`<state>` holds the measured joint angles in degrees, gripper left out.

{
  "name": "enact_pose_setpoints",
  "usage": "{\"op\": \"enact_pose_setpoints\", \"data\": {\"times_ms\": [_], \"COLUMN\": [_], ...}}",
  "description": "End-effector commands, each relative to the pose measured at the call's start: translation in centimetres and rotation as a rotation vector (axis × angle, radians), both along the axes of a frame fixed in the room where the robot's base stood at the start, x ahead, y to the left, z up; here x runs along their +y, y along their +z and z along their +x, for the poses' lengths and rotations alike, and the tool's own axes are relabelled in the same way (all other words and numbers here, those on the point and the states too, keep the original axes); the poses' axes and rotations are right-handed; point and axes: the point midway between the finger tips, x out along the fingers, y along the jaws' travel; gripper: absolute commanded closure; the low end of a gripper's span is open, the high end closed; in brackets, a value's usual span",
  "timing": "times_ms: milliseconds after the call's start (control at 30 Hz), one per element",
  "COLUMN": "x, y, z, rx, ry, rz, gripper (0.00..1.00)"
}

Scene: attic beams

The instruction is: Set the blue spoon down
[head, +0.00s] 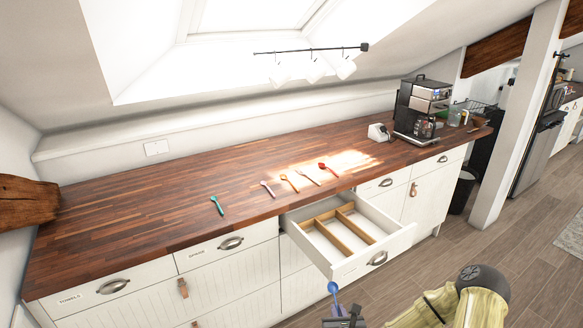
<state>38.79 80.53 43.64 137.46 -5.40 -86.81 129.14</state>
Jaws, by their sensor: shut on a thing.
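The blue spoon (333,290) is held upright in my gripper (341,315) at the bottom of the head view, with its bowl at the top. My gripper is shut on it, in front of the open drawer (393,246); the fingertips are small and partly cut off by the frame's lower edge. The drawer is pulled out below the counter, with wooden dividers and no spoon visible inside. On the wooden counter (130,222) lie a teal spoon (217,205), a lilac spoon (268,189), an orange spoon (290,183), a tan spoon (308,177) and a red spoon (328,170).
A coffee maker (421,105) and a small white device (378,132) stand at the counter's right end. The open drawer juts over the floor. A white post (510,130) stands at the right. Cups hang from a rail (310,50).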

Motion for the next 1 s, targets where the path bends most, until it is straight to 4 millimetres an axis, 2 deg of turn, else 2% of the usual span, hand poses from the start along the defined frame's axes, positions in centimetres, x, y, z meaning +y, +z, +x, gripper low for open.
{"op": "enact_pose_setpoints", "data": {"times_ms": [100, 233, 700, 867, 1000], "x": [-2.3, -2.0, -1.8, -0.8, 1.0], "y": [-1.3, -0.1, 0.3, 2.9, 7.1], "z": [-0.1, -0.1, 0.0, 0.7, 1.7], "rx": [0.001, -0.001, -0.001, -0.006, -0.010], "ry": [-0.038, -0.030, -0.026, 0.007, 0.066], "rz": [0.000, 0.000, 0.000, -0.002, -0.004], "gripper": [1.00, 1.00, 1.00, 1.00, 1.00]}}
